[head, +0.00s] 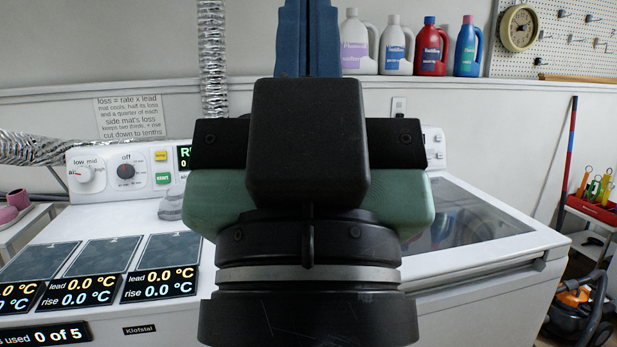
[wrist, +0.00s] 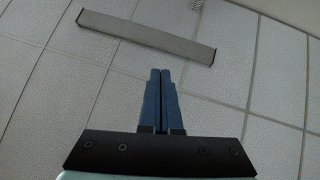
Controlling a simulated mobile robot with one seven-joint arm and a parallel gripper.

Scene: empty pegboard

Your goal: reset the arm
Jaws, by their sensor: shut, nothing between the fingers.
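My gripper (head: 308,40) stands upright in the middle of the head view, its blue fingers pointing up in front of the back wall. In the wrist view my gripper (wrist: 160,75) shows its two blue fingers side by side, shut with nothing between them. Behind the fingers in the wrist view is a ceiling of pale tiles (wrist: 50,120) with a long light fixture (wrist: 150,37). The fingers are apart from everything around them. My wrist and arm hide the middle of the white machine (head: 95,225) in the head view.
Dark mats (head: 105,256) and temperature displays (head: 160,284) lie on the machine's top at left. Several bottles (head: 397,46) stand on a shelf behind, right of my fingers. A foil duct (head: 212,60) rises at left. A pegboard (head: 560,40) with a clock (head: 519,28) hangs at right.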

